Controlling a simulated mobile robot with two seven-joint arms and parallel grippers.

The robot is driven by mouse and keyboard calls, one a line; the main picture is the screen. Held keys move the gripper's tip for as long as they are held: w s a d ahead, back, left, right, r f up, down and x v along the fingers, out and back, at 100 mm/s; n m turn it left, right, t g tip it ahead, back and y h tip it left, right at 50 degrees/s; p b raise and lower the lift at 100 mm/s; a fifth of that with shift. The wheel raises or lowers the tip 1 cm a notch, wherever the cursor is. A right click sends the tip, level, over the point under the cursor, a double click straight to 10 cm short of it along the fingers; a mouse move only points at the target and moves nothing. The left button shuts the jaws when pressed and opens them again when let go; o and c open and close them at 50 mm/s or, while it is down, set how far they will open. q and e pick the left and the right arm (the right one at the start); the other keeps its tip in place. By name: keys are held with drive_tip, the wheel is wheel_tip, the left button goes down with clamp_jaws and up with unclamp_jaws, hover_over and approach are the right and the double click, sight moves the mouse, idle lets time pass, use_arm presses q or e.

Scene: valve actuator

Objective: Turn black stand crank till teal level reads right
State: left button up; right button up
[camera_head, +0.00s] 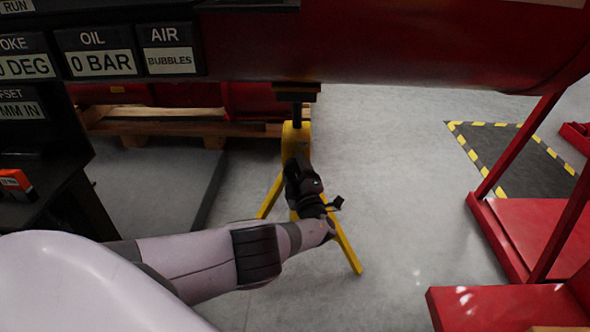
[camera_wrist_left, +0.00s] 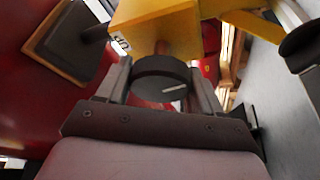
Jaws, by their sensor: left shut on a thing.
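A yellow stand (camera_head: 296,136) with splayed legs stands on the floor under a large red cylinder. The wrist view shows its yellow head (camera_wrist_left: 155,28) close up, with a small label on it. My left gripper (camera_head: 297,172) reaches the stand from the front. In the wrist view my left gripper (camera_wrist_left: 163,88) has its fingers on both sides of a round black crank knob (camera_wrist_left: 162,75) with a pale mark, and is shut on it. In the head view the gripper hides the crank. No teal level can be made out. My right gripper is not in view.
The red cylinder (camera_head: 400,45) hangs low over the stand. A dark panel (camera_head: 130,50) at upper left shows OIL 0 BAR and AIR BUBBLES. A wooden pallet (camera_head: 180,130) lies behind. Red framework (camera_head: 530,225) stands at right. Grey floor (camera_head: 400,190) is clear between.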

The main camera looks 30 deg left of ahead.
sight(294, 171)
use_arm(q)
drive_tip(key=shift+s+a, duration=0.1)
drive_tip(key=shift+a, duration=0.15)
drive_tip(key=o, duration=1)
drive_tip(key=shift+d, duration=0.1)
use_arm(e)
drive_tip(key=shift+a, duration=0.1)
use_arm(q)
drive_tip(key=shift+s+d, duration=0.1)
drive_tip(key=shift+d, duration=0.15)
drive_tip(key=p+v, duration=0.3)
drive_tip(key=v, duration=0.2)
drive_tip(key=shift+s+d, duration=0.3)
drive_tip(key=shift+s+d+f, duration=0.2)
drive_tip(key=shift+s+d, duration=0.05)
drive_tip(key=shift+d, duration=0.05)
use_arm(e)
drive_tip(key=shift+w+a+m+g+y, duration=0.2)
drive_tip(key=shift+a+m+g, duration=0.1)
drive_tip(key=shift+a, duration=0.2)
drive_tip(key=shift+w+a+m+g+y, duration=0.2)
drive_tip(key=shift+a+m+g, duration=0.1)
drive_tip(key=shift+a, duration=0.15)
use_arm(q)
drive_tip(key=shift+s, duration=0.1)
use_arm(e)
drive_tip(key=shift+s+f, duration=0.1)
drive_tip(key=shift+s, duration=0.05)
